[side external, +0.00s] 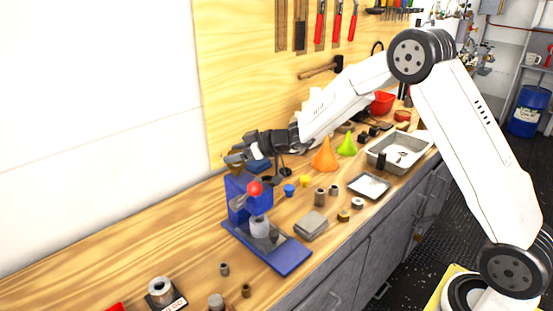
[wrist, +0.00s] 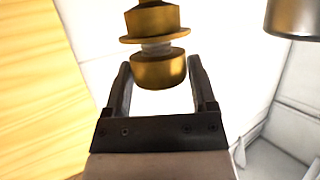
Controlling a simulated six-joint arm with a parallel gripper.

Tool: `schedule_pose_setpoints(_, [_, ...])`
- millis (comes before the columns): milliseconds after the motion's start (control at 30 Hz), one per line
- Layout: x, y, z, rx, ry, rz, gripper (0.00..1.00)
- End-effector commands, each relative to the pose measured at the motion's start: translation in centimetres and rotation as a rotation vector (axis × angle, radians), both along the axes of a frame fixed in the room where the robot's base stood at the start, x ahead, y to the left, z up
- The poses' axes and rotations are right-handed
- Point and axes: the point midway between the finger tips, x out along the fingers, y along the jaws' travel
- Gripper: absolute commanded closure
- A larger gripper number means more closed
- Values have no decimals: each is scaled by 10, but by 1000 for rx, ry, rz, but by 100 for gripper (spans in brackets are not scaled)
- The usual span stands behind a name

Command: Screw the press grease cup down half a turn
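The blue press (side external: 245,205) stands on the wooden bench in the side view, with a red ball knob (side external: 255,188) on it. The brass grease cup (wrist: 158,71) is at the top centre of the wrist view, with a flange and a pale neck above its rounded cap. My gripper (wrist: 158,68) has one finger on each side of this cap, very near it. Whether the fingers press on the cap or stand just clear cannot be made out. In the side view my gripper (side external: 236,157) is at the top of the press and largely hides the cup.
An orange cone (side external: 325,155), a green cone (side external: 346,146) and a metal tray (side external: 400,152) stand to the right. A grey block (side external: 311,224) and several small fittings lie near the press. The bench left of the press is mostly clear.

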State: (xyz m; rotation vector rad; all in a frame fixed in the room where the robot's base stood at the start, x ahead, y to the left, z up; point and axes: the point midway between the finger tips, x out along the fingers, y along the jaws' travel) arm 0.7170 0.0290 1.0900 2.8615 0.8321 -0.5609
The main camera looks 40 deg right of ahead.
Motion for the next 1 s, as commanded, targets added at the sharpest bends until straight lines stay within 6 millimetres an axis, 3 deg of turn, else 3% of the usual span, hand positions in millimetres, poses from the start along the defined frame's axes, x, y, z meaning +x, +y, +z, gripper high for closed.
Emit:
schedule_pose_setpoints(33, [0,0,0,0,0,0,8])
schedule_pose_setpoints(67, [0,0,0,-1,1,0,1])
schedule_pose_setpoints(567, [-6,-4,0,-1,5,-1,1])
schedule_pose_setpoints(1000, [-42,-27,19,-1,3,-1,1])
